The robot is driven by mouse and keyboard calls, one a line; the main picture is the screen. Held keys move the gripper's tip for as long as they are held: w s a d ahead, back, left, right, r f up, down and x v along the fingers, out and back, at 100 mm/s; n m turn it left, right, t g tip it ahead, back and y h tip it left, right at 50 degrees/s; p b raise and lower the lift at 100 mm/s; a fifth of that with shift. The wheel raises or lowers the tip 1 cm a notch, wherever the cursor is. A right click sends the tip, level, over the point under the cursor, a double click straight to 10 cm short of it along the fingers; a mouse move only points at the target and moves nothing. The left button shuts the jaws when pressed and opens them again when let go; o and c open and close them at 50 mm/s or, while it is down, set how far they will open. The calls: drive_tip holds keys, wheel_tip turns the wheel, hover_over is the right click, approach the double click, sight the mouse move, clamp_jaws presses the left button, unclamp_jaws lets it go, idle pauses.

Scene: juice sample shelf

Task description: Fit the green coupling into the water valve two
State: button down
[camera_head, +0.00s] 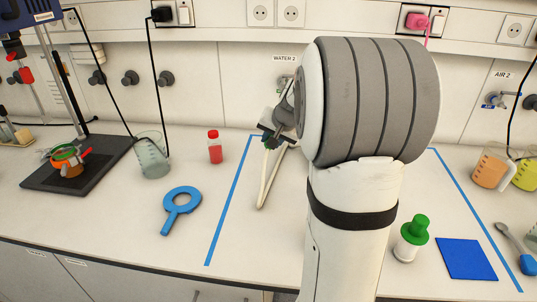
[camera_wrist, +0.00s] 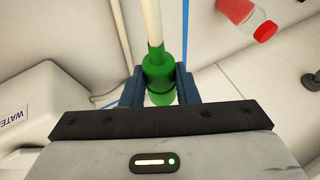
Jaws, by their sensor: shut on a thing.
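My gripper (camera_wrist: 160,80) is shut on the green coupling (camera_wrist: 158,66), with one dark blue finger on each side of it. A cream hose (camera_wrist: 152,22) runs out from the coupling. In the head view my gripper (camera_head: 272,136) hangs above the bench near the wall, with a small bit of green at its fingers, and the hose (camera_head: 266,182) loops down to the bench. The WATER 2 label (camera_head: 285,58) is on the wall above my gripper. The valve under it is mostly hidden behind my arm. I cannot see the coupling touching the valve.
A red-capped bottle (camera_head: 215,150) and a blue ring-shaped tool (camera_head: 181,206) stand and lie left of the blue tape. A beaker (camera_head: 152,156) is farther left.

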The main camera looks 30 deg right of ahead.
drive_tip(key=w+d+r+t+y+p, duration=0.1)
drive_tip(key=w+d+r+y+p, duration=0.2)
drive_tip(key=w+d+r, duration=0.5)
drive_tip(key=shift+w+d+t+p, duration=0.15)
drive_tip(key=shift+w+t+p, duration=0.25)
drive_tip(key=shift+w, duration=0.2)
idle(0.5)
drive_tip(key=shift+w+d+p, duration=0.35)
drive_tip(key=shift+w+d, duration=0.2)
drive_tip(key=shift+w, duration=0.25)
drive_tip(key=shift+w+d+p, duration=0.3)
drive_tip(key=shift+w+d, duration=0.25)
drive_tip(key=shift+w, duration=0.25)
idle(1.0)
drive_tip(key=shift+r, duration=0.15)
drive_tip(key=c, duration=1.2)
unclamp_jaws()
drive_tip(key=shift+c, duration=0.2)
drive_tip(key=shift+o, duration=1)
drive_tip(key=shift+w+d, duration=0.15)
drive_tip(key=shift+d, duration=0.05)
drive_tip(key=shift+a, duration=0.15)
